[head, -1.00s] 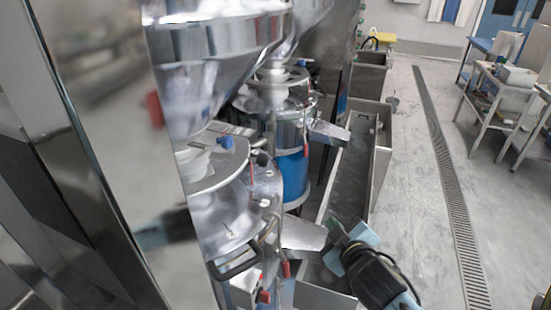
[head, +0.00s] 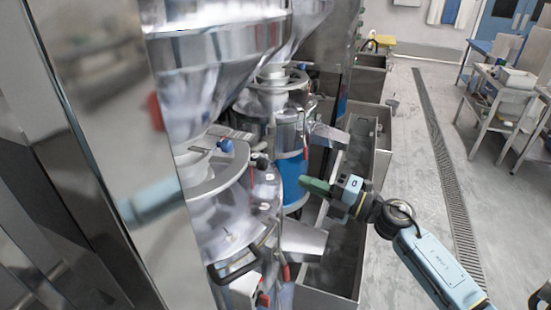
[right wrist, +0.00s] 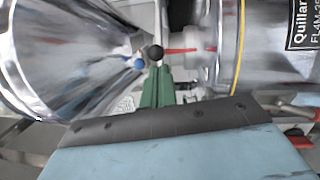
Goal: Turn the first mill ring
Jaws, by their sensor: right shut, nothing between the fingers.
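The near mill has a metal ring (head: 238,172) under its steel hopper (head: 215,85). A blue knob (head: 225,145) sits on the ring, and a dark knob (head: 262,162) is at its right side. My right gripper (head: 305,184) has green fingers, shut and empty, to the right of the ring and apart from it in the head view. In the right wrist view, the green fingertips (right wrist: 157,75) point toward a black ball knob (right wrist: 155,53) with the blue knob (right wrist: 138,63) beside it. I cannot tell whether they touch. My left gripper is not in view.
A second mill with a blue body (head: 291,172) stands behind the near one. A sloped metal chute (head: 303,240) and long metal trough (head: 332,265) lie below my right gripper. A steel panel (head: 100,130) fills the left.

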